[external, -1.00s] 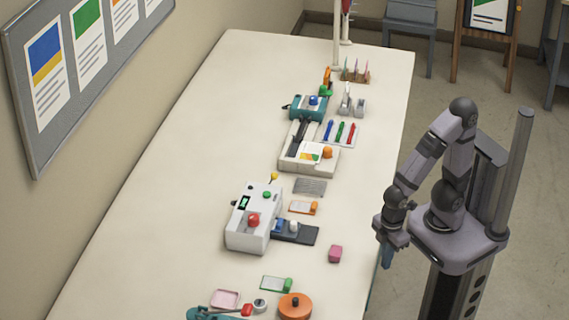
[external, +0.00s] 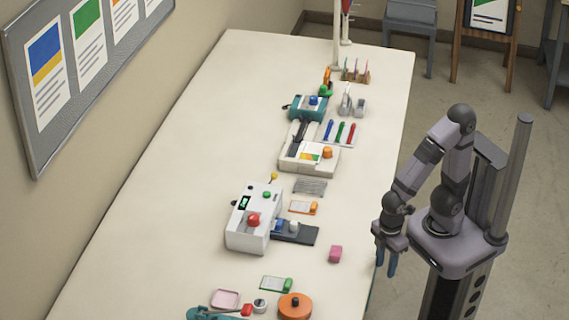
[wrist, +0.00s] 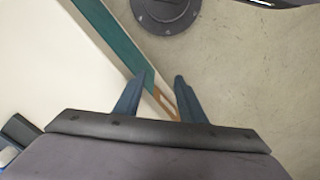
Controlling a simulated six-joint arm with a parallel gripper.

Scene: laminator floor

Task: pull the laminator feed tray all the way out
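The laminator (external: 254,217) is a white box with a red knob, a green button and a small dark display, standing on the long table. Its dark feed tray (external: 297,233) sticks out from its right side, with a blue and a white piece on it. A dark tray corner (wrist: 20,131) shows at the lower left of the wrist view. My gripper (external: 387,266) hangs beside the table's right edge, well to the right of the tray and touching nothing. In the wrist view its two blue fingers (wrist: 160,76) are apart with nothing between them.
An orange round pot (external: 295,306) is at the front. The table's left side is clear.

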